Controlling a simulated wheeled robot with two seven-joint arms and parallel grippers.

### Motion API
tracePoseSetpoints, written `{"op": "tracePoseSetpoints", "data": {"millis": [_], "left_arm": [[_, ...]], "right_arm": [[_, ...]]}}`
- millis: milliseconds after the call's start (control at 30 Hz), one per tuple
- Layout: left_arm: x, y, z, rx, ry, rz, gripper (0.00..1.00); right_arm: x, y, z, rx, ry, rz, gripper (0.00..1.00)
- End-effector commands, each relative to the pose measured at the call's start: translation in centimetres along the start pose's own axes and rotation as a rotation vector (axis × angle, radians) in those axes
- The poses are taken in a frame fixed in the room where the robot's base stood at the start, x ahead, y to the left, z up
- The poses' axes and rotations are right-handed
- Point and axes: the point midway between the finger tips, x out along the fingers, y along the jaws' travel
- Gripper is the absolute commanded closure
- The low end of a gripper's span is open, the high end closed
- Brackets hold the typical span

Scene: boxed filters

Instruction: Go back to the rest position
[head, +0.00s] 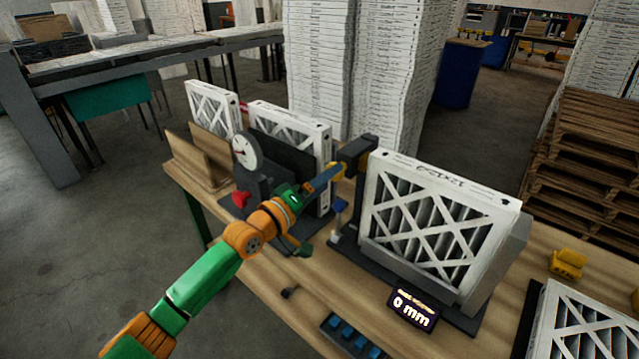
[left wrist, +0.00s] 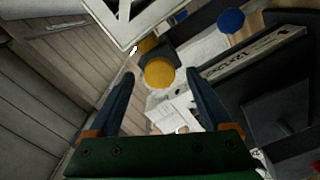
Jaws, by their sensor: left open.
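My left arm reaches in from the lower left. Its left gripper (head: 335,172) is over the workbench (head: 262,290), near a dark block (head: 358,152) at the upper left corner of a white-framed filter (head: 440,220). The head view does not show clearly whether it touches the block. In the left wrist view the two fingers (left wrist: 162,85) stand apart with nothing gripped between them. A yellow round part (left wrist: 159,73) shows beyond the fingertips. My right gripper is not in view.
The filter stands upright in a dark fixture with a "0 mm" display (head: 413,309). A dial gauge (head: 245,152) and more filters (head: 212,106) stand left. A yellow object (head: 568,263) and another filter (head: 585,325) are right. Pallets (head: 590,150) are behind.

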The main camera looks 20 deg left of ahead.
Motion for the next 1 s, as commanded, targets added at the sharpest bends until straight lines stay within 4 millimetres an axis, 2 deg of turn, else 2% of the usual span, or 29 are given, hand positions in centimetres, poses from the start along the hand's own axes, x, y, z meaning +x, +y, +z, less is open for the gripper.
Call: {"op": "tracePoseSetpoints", "data": {"millis": [100,200,633,700,767,833,900,1000], "left_arm": [[-1.9,-0.2,0.1,0.0,-0.001,-0.001,0.17],[-2.8,-0.1,0.1,0.002,-0.001,-0.002,0.17],[-3.0,0.0,0.0,0.001,0.0,-0.001,0.17],[-3.1,-0.3,0.6,0.012,-0.012,-0.011,0.17],[-3.5,-1.3,2.7,0.054,-0.058,-0.05,0.17],[-4.9,-3.5,7.1,0.157,-0.16,-0.134,0.17],[-7.4,-6.0,11.9,0.296,-0.287,-0.237,0.17],[-11.6,-8.8,16.6,0.47,-0.447,-0.366,0.17]], "right_arm": [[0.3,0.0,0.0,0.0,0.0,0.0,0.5],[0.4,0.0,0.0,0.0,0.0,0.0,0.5],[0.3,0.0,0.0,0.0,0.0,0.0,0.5],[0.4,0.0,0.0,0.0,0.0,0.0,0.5],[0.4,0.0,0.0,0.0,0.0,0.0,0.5],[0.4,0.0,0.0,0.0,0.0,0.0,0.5],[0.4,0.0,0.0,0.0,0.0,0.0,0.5],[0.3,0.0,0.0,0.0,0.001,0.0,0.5]]}}
